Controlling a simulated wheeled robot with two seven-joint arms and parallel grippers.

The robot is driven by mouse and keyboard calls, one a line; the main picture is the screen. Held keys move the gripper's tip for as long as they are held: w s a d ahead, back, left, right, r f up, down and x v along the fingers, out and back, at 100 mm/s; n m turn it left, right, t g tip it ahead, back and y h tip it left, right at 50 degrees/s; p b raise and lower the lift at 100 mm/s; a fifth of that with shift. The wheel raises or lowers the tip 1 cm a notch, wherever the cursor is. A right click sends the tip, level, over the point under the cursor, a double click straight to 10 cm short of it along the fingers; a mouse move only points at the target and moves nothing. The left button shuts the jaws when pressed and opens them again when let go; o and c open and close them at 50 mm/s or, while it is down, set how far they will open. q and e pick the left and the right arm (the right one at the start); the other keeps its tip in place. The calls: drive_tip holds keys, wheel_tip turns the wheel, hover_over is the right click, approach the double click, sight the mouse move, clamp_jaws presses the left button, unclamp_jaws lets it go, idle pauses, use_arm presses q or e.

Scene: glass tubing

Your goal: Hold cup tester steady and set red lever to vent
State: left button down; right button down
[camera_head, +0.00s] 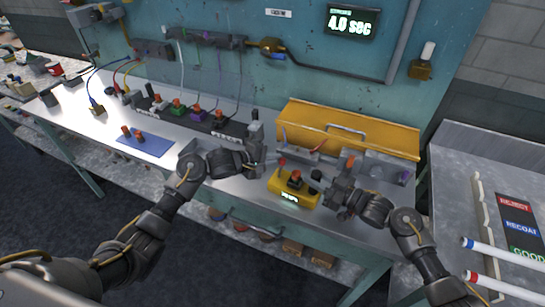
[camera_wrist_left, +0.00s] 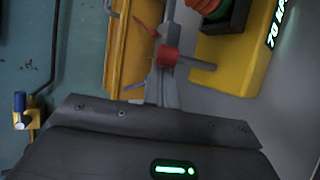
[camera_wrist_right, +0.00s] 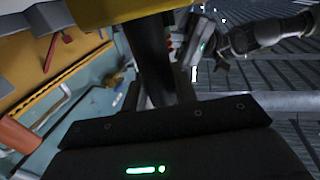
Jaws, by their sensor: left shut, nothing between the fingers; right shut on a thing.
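The yellow cup tester (camera_head: 281,187) stands on the bench near its front edge, with an orange cup (camera_head: 296,176) on top and a lit readout on its front. In the left wrist view, the tester (camera_wrist_left: 216,69) shows part of that readout, "70". A red lever part (camera_head: 282,162) rises at its back left; its red collar (camera_wrist_left: 168,56) sits on a grey stem. My left gripper (camera_head: 264,166) is shut and empty, just left of the lever. Whether it touches the lever cannot be told. My right gripper (camera_head: 322,183) is shut on the tester's right side; its fingers meet the yellow body (camera_wrist_right: 120,10).
An orange tray (camera_head: 350,130) stands behind the tester. A dark rack (camera_head: 190,118) with colored parts and a blue mat (camera_head: 145,144) lie to the left. A side table at right holds markers and a sorting board (camera_head: 517,222). A wall display (camera_head: 352,22) reads 4.0 sec.

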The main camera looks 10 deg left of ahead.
use_arm(q)
drive_tip(key=shift+s+a+r+m+t+h, duration=0.1)
drive_tip(key=shift+s+m+t+h, duration=0.3)
drive_tip(key=shift+t, duration=0.4)
idle(0.4)
drive_tip(key=s+m+t+h, duration=0.2)
drive_tip(key=t+h, duration=0.1)
drive_tip(key=shift+s+a+t, duration=0.3)
drive_tip(key=shift+s+a, duration=0.05)
drive_tip(key=shift+a, duration=0.05)
drive_tip(key=w+a, duration=0.2)
drive_tip(key=w, duration=0.2)
drive_tip(key=v, duration=1)
drive_tip(key=shift+s+f, duration=0.2)
drive_tip(key=shift+d, duration=0.1)
